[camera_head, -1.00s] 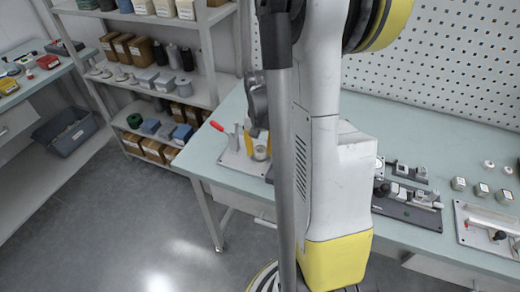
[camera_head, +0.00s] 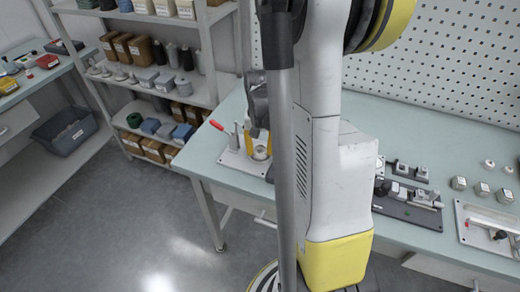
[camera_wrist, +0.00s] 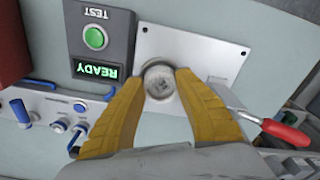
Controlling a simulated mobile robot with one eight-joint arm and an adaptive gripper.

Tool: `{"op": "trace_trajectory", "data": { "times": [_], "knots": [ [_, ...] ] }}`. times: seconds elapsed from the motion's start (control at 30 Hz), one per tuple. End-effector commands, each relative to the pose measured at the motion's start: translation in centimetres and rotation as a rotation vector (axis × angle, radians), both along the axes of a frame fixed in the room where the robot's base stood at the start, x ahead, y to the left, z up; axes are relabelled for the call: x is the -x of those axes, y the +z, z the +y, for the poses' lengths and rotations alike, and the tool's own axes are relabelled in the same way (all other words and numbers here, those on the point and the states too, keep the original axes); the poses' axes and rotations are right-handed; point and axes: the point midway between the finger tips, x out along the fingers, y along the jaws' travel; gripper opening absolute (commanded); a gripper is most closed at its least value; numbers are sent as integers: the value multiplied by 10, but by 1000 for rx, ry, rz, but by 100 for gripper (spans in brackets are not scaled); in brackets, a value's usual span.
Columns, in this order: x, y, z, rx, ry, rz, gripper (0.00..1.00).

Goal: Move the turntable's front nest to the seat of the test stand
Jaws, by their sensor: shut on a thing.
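My gripper (camera_wrist: 158,92) is shut on a round grey part (camera_wrist: 160,80), its yellow fingers on either side of it. In the wrist view the part is over the white plate of the test stand (camera_wrist: 205,48). The fingers and part cover the seat, so I cannot tell whether the part touches it. In the head view my gripper (camera_head: 258,148) is low over the stand's plate (camera_head: 236,163), at the left end of the bench. The turntable cannot be made out; my arm covers much of the bench.
A red-handled clamp (camera_wrist: 285,132) is right of the fingers. A dark box with a green button and a READY display (camera_wrist: 95,72) is left of the plate. A grey fixture with blue knobs (camera_wrist: 50,108) lies farther left. More fixtures (camera_head: 410,203) stand along the bench.

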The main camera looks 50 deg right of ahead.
Motion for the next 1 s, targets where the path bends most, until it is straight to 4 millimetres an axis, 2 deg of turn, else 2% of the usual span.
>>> {"op": "trace_trajectory", "data": {
  "times": [0.8,0.83,0.87,0.9,1.0],
  "knots": [
    [0,-9,0,0,0,0,1],
    [0,-9,0,0,0,0,46],
    [0,-9,0,0,0,0,55],
    [0,-9,0,0,0,0,60],
    [0,-9,0,0,0,0,60]
  ]
}}
